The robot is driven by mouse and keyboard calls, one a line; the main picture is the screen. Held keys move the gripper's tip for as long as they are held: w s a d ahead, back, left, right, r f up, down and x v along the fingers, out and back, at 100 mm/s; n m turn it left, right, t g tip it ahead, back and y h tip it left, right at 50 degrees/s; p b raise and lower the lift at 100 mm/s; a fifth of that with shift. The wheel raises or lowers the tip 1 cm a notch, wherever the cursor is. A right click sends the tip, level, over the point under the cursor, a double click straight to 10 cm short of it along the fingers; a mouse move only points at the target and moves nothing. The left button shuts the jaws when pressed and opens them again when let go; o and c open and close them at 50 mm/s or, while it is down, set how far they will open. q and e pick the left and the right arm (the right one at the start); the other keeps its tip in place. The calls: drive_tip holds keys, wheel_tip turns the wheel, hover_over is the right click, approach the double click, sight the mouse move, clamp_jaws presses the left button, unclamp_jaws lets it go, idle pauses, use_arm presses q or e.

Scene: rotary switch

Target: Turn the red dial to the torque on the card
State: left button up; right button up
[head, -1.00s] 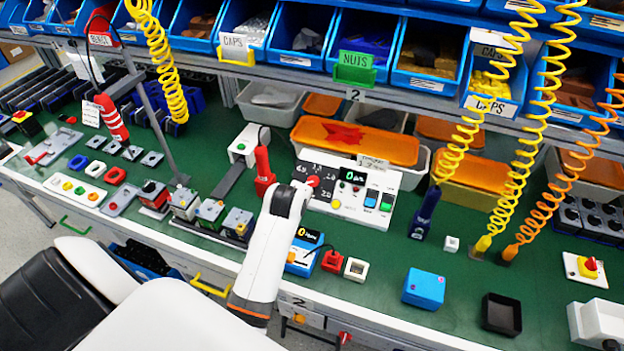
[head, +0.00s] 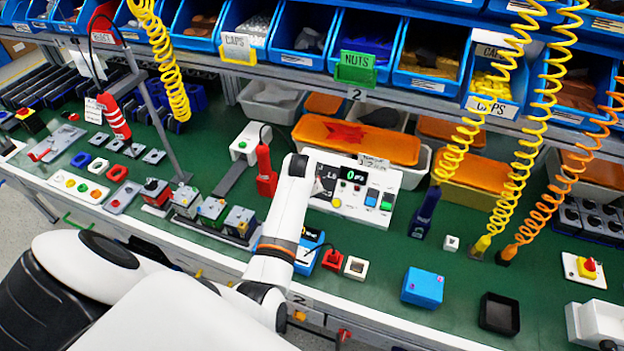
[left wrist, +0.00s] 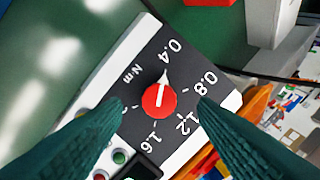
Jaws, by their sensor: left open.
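The red dial (left wrist: 158,101) sits on a dark scale plate (left wrist: 147,66) marked Nm, with 0.4, 0.8, 1.2 and 1.6 readable. Its white pointer points roughly toward 0.4. My left gripper (left wrist: 160,106) is open in the left wrist view, its two teal fingers on either side of the dial and apart from it in the picture. In the head view my left arm covers the dial. The white control panel (head: 397,180) shows a green digit on its black display (head: 352,175). A small card (head: 374,162) stands at its back edge; its text is too small to read.
A red-handled tool (head: 266,172) stands left of the panel, and a dark blue tool (head: 425,212) right of it.

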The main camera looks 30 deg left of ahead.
use_arm(q)
drive_tip(key=shift+x, duration=1.8)
drive_tip(key=c, duration=1)
